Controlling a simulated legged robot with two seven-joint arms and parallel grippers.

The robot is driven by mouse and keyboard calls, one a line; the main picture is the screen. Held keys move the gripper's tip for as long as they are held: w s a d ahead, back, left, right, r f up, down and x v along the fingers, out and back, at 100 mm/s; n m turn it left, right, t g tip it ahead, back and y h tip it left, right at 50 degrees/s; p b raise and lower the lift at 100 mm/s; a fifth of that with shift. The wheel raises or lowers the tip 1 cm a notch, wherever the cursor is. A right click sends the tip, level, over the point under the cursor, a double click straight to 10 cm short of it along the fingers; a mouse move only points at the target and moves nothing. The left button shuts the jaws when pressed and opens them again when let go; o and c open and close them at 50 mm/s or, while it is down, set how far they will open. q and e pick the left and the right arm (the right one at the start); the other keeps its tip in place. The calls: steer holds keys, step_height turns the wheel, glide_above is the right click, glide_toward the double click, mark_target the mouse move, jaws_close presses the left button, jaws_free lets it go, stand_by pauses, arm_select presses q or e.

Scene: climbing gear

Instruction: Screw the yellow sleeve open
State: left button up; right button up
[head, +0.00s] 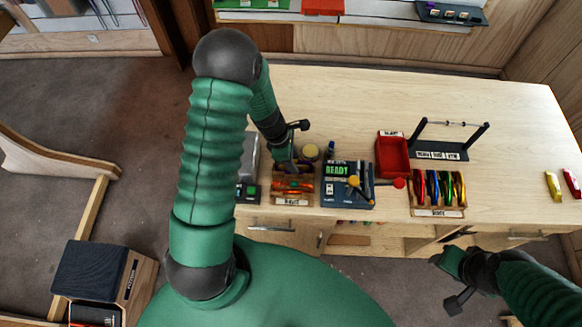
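A black and blue device (334,196) marked READY stands at the table's front edge. A small yellow round part (355,181) is on its right side, and a red knob (399,183) sticks out beside it. I cannot tell whether the yellow part is the sleeve. A wooden rack (438,212) holds red, green, blue and yellow carabiners (460,189). My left gripper (285,158) is low over a wooden tray (292,201) holding orange and red pieces; its fingertips are unclear. My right gripper (444,264) hangs off the table's front, away from these things; its fingers are unclear.
A red bin (393,157) and a black stand with a crossbar (440,149) are behind the rack. The back of the table (350,98) is clear.

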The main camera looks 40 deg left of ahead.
arm_select(q)
steer(key=shift+w+a, duration=0.3)
steer(key=shift+w, duration=0.2)
steer(key=shift+r+p, duration=1.4)
steer(key=shift+p, duration=0.1)
steer(key=shift+s, duration=0.1)
steer(key=shift+s+d+f, duration=0.1)
steer(key=shift+s+d, duration=0.2)
steer(key=shift+s, duration=0.15)
steer(key=shift+s+d, duration=0.1)
steer(key=shift+b, duration=0.3)
